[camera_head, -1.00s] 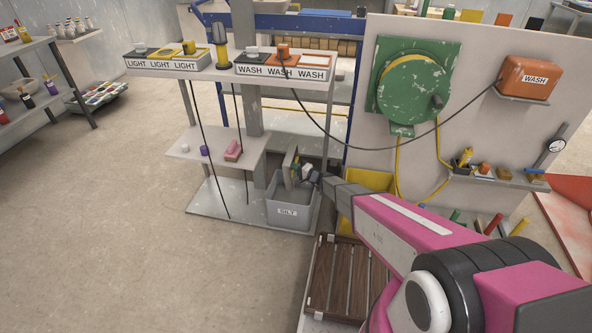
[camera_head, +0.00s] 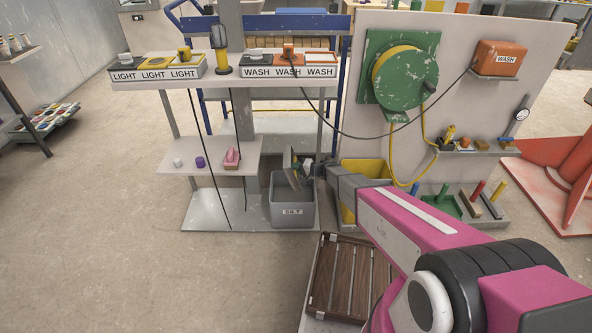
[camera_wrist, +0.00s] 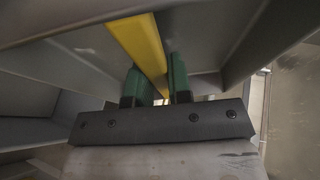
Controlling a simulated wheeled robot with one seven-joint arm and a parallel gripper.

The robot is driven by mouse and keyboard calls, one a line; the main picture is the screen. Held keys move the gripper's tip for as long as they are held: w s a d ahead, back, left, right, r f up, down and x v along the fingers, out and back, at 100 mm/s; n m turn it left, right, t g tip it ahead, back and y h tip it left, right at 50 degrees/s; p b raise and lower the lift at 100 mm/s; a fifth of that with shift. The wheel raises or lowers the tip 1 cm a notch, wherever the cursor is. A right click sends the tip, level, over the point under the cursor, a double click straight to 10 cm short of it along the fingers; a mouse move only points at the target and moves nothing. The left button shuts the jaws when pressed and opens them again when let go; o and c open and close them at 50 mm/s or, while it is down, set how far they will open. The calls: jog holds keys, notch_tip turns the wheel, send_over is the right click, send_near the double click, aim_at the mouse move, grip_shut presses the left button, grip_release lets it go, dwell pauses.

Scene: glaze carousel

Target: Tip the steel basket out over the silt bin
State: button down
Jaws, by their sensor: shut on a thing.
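The grey silt bin (camera_head: 292,212), labelled SILT, stands on the low shelf of the rack. A grey flat-sided thing (camera_head: 289,160), which looks like the steel basket, stands steeply tilted over the bin's back left part. My gripper (camera_head: 307,170) is at its right, above the bin. In the wrist view, my gripper's green fingers (camera_wrist: 155,82) are shut on a yellow bar (camera_wrist: 139,42), seemingly the basket's handle, with grey walls around it. The basket's inside and any contents are hidden in the head view.
A yellow bin (camera_head: 362,175) stands just right of the silt bin, partly behind my arm. A wooden slatted rack (camera_head: 345,280) lies in front. A hanging cable runs before the shelf, which holds a pink block (camera_head: 232,158). Open floor lies to the left.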

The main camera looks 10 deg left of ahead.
jog(key=h, duration=0.1)
jog(key=n+h, duration=0.1)
jog(key=h, duration=0.1)
jog(key=shift+s+a+r+h, duration=0.1)
jog(key=shift+a+r+h, duration=0.1)
jog(key=shift+r+h, duration=0.1)
jog(key=h, duration=0.2)
jog(key=n+h, duration=0.1)
jog(key=shift+a+r+t+h, duration=0.2)
jog(key=shift+r+t+h, duration=0.05)
jog(key=shift+t+h, duration=0.05)
jog(key=shift+s+a+n+h, duration=0.1)
jog(key=shift+a+n+h, duration=0.05)
jog(key=shift+h, duration=0.65)
jog(key=shift+a+n+h, duration=0.15)
jog(key=shift+h, duration=0.65)
jog(key=shift+a+n+t+h, duration=0.2)
jog(key=shift+n+t+h, duration=0.3)
jog(key=shift+h, duration=1)
